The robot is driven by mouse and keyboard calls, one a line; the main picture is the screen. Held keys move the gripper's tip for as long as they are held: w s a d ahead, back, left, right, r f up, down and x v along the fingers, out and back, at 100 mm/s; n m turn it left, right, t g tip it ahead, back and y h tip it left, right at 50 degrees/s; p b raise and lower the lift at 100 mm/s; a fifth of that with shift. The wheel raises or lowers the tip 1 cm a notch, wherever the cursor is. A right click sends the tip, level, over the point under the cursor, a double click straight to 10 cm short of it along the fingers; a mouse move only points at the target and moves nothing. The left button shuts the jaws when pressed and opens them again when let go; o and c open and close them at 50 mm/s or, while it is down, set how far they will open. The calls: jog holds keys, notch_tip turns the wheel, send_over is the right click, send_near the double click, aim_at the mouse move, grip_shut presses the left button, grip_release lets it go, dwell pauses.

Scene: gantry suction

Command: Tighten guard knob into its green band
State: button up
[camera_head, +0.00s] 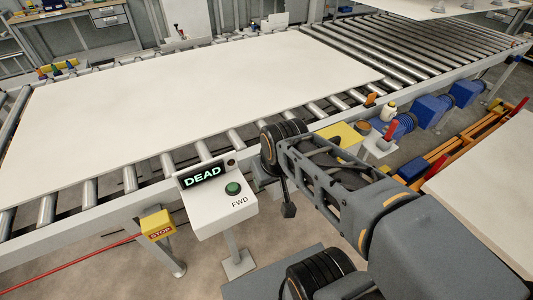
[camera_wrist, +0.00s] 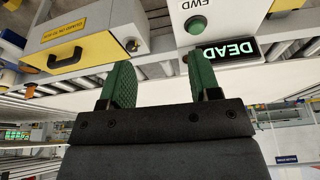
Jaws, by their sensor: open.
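My gripper (camera_wrist: 156,72) is open and empty. Its two green-padded fingers stand apart, with the knob in the picture between and beyond them, not touching it.
A control post (camera_head: 219,203) with a green FWD button and a "DEAD" display stands left of my arm. A yellow STOP box (camera_head: 158,225) hangs by the conveyor rail. A large pale board (camera_head: 190,85) lies on the rollers.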

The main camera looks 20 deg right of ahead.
jog(key=shift+o, duration=0.8)
jog(key=w+d+f+n+g+b, duration=0.1)
jog(key=w+d+n+b, duration=0.3)
jog(key=w, duration=0.7)
jog(key=shift+w+d+g+b, duration=0.15)
jog(key=shift+w+g+b, duration=0.15)
jog(key=w+d+f+n+g+b, duration=0.25)
jog(key=w+d+f+n, duration=0.3)
jog(key=w, duration=0.45)
jog(key=shift+t, duration=0.35)
jog(key=f, duration=0.4)
jog(key=f+b, duration=0.1)
jog(key=f, duration=0.3)
jog(key=d+f+b, duration=0.1)
jog(key=f, duration=0.3)
jog(key=shift+w, duration=0.1)
jog(key=shift+f, duration=0.8)
jog(key=shift+c, duration=0.2)
jog(key=shift+m, duration=0.25)
jog(key=c, duration=0.9)
